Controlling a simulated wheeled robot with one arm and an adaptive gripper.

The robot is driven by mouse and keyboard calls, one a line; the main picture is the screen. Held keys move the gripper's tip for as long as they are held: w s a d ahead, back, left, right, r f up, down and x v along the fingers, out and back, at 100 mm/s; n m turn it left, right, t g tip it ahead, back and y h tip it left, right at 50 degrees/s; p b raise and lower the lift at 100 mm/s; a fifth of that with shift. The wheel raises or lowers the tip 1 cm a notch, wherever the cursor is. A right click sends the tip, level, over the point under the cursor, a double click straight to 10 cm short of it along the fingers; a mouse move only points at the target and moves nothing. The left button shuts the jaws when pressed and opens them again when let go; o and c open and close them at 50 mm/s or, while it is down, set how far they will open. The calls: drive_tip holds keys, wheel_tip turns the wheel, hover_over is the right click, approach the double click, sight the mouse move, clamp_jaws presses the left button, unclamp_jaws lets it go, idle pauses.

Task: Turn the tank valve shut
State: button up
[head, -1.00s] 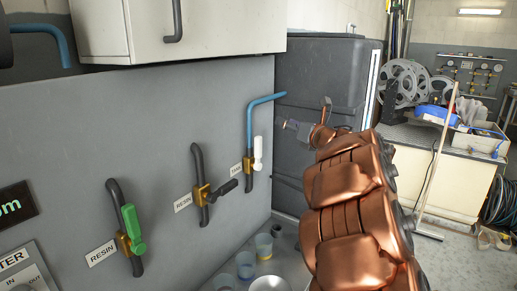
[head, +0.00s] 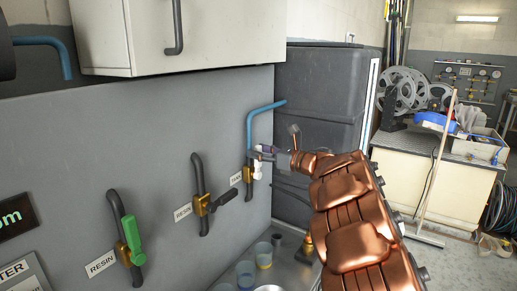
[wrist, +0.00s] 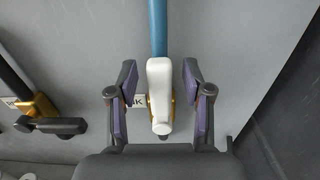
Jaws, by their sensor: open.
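The tank valve has a white lever (head: 257,173) on a brass body (head: 247,175), on the blue pipe (head: 249,130) against the grey wall panel. In the wrist view the white lever (wrist: 159,85) lies in line with the blue pipe (wrist: 157,28). My gripper (head: 264,151) is at the valve, its fingers partly covering the lever's upper part in the head view. In the wrist view my gripper (wrist: 154,82) is open, with one purple-padded finger on each side of the lever and a gap on both sides. The TANK label is partly hidden behind the left finger.
Two resin valves stand to the left, one with a black lever (head: 224,194) and one with a green lever (head: 131,232). A dark cabinet (head: 320,90) stands behind my gripper. Several cups, including one (head: 264,254), stand below on the counter. A white cupboard (head: 125,35) hangs above.

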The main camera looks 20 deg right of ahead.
drive_tip(key=shift+w+a, duration=0.25)
drive_tip(key=shift+w, duration=0.15)
clamp_jaws()
idle(0.5)
